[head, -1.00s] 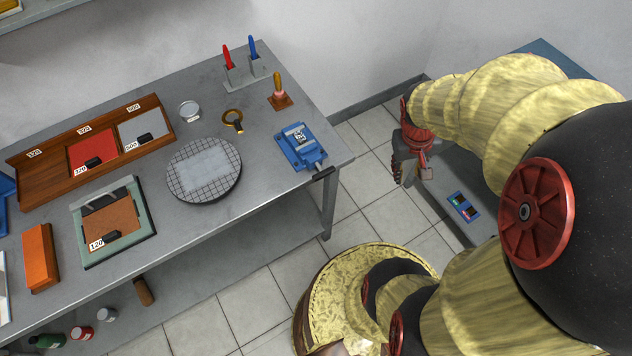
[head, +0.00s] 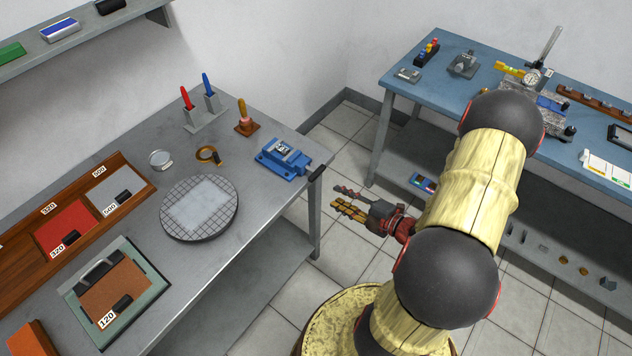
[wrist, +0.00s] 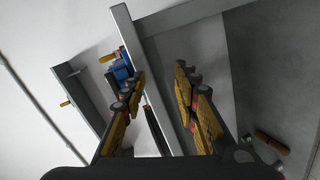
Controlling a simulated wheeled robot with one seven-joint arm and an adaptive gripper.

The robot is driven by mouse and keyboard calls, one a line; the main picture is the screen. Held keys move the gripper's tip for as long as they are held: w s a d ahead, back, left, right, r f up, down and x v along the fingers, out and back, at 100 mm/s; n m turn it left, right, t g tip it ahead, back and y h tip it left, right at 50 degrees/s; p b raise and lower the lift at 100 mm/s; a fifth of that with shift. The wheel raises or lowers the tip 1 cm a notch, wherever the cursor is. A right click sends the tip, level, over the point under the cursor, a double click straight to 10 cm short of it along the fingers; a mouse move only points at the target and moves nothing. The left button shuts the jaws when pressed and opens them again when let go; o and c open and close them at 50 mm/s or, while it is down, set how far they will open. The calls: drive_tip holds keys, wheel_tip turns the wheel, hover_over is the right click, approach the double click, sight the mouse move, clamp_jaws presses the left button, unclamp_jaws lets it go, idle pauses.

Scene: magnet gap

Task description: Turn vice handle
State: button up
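The blue vice (head: 283,158) sits at the right end of the grey workbench in the head view. Its dark handle (head: 317,173) is a short bar at the vice's right end, by the bench edge. Part of the blue vice (wrist: 121,68) also shows in the wrist view, partly hidden by the left finger. My gripper (head: 340,199) is to the right of the bench, apart from the handle, with its fingers pointing left. The wrist view shows the two fingers (wrist: 160,78) spread with nothing held between them.
The grey workbench (head: 262,215) also carries a round gridded plate (head: 199,208), a brass ring (head: 207,154) and a wooden-handled tool (head: 243,117) near the vice. A blue-topped table (head: 440,70) stands at the back right. Open tiled floor lies between them.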

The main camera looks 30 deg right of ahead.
sight(317, 171)
wheel_tip(317, 171, up, 7)
drive_tip(key=a+n+t+y, duration=0.1)
drive_tip(key=n+t+y, duration=0.1)
drive_tip(key=n, duration=0.2)
drive_tip(key=shift+b+x, duration=0.65)
drive_tip(key=shift+x, duration=3.5)
drive_tip(key=c, duration=0.4)
drive_tip(key=c, duration=0.3)
drive_tip(key=shift+f, duration=0.1)
clamp_jaws()
